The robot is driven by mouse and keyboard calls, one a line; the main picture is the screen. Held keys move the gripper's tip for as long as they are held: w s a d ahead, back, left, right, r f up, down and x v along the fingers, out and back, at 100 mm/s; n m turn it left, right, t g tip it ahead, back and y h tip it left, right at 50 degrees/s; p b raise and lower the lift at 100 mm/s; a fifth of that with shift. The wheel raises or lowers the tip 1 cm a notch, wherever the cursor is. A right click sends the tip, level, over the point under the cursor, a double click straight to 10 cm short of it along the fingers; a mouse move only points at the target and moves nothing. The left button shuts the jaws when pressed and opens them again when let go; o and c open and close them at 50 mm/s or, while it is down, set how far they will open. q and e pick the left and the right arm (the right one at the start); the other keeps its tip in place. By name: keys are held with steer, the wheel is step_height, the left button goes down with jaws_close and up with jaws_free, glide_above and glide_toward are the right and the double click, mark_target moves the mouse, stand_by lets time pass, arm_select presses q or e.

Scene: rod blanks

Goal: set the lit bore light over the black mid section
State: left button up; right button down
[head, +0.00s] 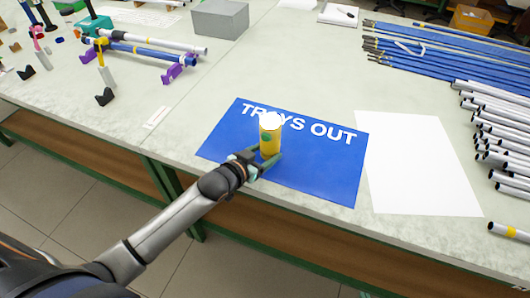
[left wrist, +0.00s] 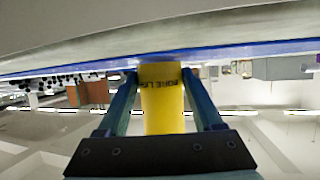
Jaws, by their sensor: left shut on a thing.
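The bore light (head: 270,138) is a yellow upright cylinder with a bright white, lit top and a green patch on its side. It is at the blue mat marked TRAYS OUT (head: 325,178); I cannot tell whether its base touches the mat. My left gripper (head: 266,161) is shut around its lower part. In the left wrist view the bore light (left wrist: 162,105) appears between the fingers (left wrist: 162,84), its lettering upside down. I cannot make out a black mid section for certain. My right gripper is not in view.
A grey box (head: 220,19) stands at the back. A white sheet (head: 415,165) lies right of the mat. Blue rods (head: 440,55) and silver tubes (head: 500,125) fill the right side.

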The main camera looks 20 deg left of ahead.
arm_select(q)
steer(key=shift+f, duration=0.1)
steer(key=o, duration=1.5)
